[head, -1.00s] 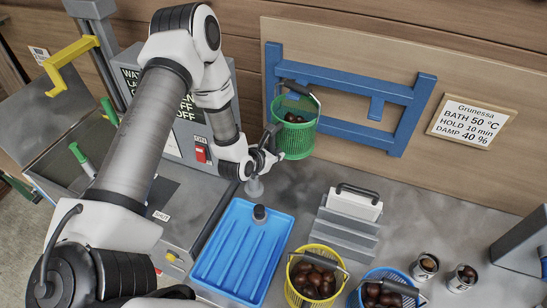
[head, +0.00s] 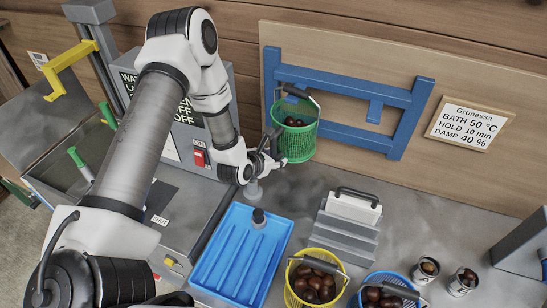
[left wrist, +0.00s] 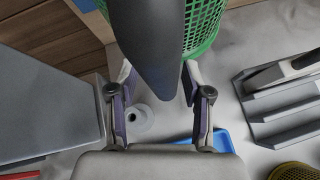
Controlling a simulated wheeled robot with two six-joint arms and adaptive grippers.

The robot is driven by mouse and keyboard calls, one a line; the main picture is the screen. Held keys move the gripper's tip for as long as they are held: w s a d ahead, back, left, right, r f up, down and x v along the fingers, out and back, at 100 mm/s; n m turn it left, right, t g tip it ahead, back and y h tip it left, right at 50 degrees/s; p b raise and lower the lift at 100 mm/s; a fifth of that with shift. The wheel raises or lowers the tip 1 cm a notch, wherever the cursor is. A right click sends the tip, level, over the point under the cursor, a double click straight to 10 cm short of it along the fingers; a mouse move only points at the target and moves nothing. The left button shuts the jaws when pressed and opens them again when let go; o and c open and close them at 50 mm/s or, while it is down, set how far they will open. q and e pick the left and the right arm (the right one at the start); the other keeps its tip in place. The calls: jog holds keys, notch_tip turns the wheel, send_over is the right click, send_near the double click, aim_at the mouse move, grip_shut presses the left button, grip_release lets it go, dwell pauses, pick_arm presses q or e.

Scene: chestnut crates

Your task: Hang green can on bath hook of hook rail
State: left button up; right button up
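The green can (head: 297,143), a mesh basket with chestnuts in it, is upright in front of the left end of the blue hook rail (head: 345,84). Its dark handle (head: 298,94) is raised against the rail. The hook there is hidden, so I cannot tell how the handle sits on it. My left gripper (head: 277,152) is just left of the can, below the handle. In the left wrist view its fingers (left wrist: 158,80) stand apart, with a dark tapered bar in front of them and the green mesh (left wrist: 204,28) beyond. My right gripper is not in view.
Below are a blue tray (head: 216,278), a grey stepped block (head: 345,235), a yellow basket (head: 318,296) and a blue basket (head: 360,296). Two small cups stand at the right. A sign (head: 470,125) hangs right of the rail. Another rail hook (head: 375,110) is bare.

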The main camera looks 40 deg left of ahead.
pick_arm(q)
jog(key=shift+f, duration=0.15)
jog(key=shift+s, duration=0.1)
jog(key=shift+s+r, duration=0.25)
jog(key=v, duration=1.1)
jog(key=shift+r, duration=0.2)
jog(key=shift+s+f, duration=0.1)
